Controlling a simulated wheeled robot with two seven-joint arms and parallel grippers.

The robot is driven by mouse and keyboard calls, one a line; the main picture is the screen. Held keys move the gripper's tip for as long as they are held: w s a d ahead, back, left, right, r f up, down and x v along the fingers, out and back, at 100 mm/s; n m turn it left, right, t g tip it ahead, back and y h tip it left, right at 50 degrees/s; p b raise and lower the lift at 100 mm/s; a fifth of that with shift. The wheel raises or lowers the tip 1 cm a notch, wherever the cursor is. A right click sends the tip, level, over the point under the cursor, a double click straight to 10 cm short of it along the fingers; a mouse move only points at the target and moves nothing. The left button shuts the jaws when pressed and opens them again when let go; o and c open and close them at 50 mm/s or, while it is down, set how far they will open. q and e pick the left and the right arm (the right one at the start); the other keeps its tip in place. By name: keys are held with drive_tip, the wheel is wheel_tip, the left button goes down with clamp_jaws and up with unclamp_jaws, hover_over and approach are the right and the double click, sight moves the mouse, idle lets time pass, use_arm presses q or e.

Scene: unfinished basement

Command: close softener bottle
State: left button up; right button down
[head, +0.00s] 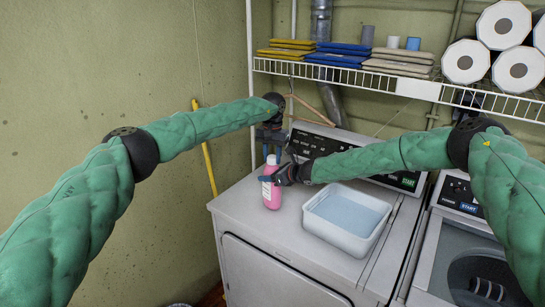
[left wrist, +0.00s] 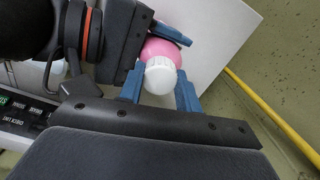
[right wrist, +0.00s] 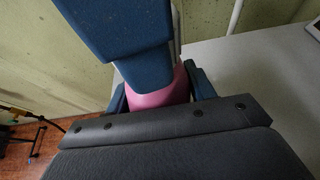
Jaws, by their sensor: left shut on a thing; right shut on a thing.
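The pink softener bottle (head: 271,192) stands upright on the white machine's left side, left of the tub. Its white cap (left wrist: 160,77) sits at the bottle's top in the left wrist view, between the blue fingers of my left gripper (left wrist: 160,92), which is shut on it from above. My left gripper (head: 271,154) is over the bottle in the head view. My right gripper (head: 271,179) is shut on the bottle's body from the right. The pink body (right wrist: 158,98) shows between its fingers in the right wrist view. How tightly the cap is seated cannot be seen.
A white tub (head: 348,220) of bluish liquid stands right of the bottle. A wire shelf (head: 395,82) with folded cloths and paper rolls hangs above. A yellow pole (head: 207,160) leans by the wall. A second machine (head: 455,245) stands at right.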

use_arm(q)
drive_tip(key=shift+w+a+f, duration=0.1)
drive_tip(key=shift+w+a, duration=0.1)
drive_tip(key=shift+a, duration=0.1)
drive_tip(key=o, duration=1.2)
drive_tip(key=shift+s+d, duration=0.1)
drive_tip(key=shift+d+r, duration=0.1)
drive_tip(key=shift+r, duration=2.3)
drive_tip(key=shift+c, duration=0.2)
